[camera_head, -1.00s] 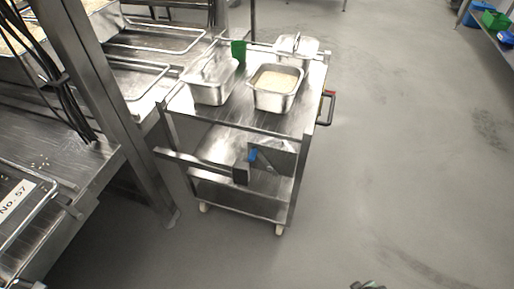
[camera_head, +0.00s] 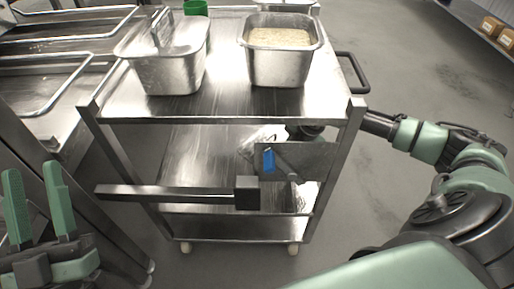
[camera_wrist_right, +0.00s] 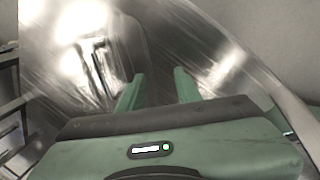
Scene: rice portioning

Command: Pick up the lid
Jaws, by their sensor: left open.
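A metal lid with an upright handle (camera_head: 162,30) appears to sit on the left metal container (camera_head: 165,75) on the cart top. My left gripper (camera_head: 38,195) is open and empty at the lower left, apart from the cart. My right arm reaches in from the right behind the cart's front right post; its gripper is hidden in the head view. In the right wrist view my right gripper (camera_wrist_right: 158,85) has its fingers apart with nothing between them, above shiny metal. A dark handle-like shape (camera_wrist_right: 97,65) shows left of the fingers; I cannot tell what it belongs to.
A container of rice (camera_head: 280,70) stands open on the right of the cart top (camera_head: 215,100). A green cup (camera_head: 195,8) is behind. A dark bar (camera_head: 180,195) and a plate with a blue tag (camera_head: 268,160) cross the cart's front. Floor is clear at right.

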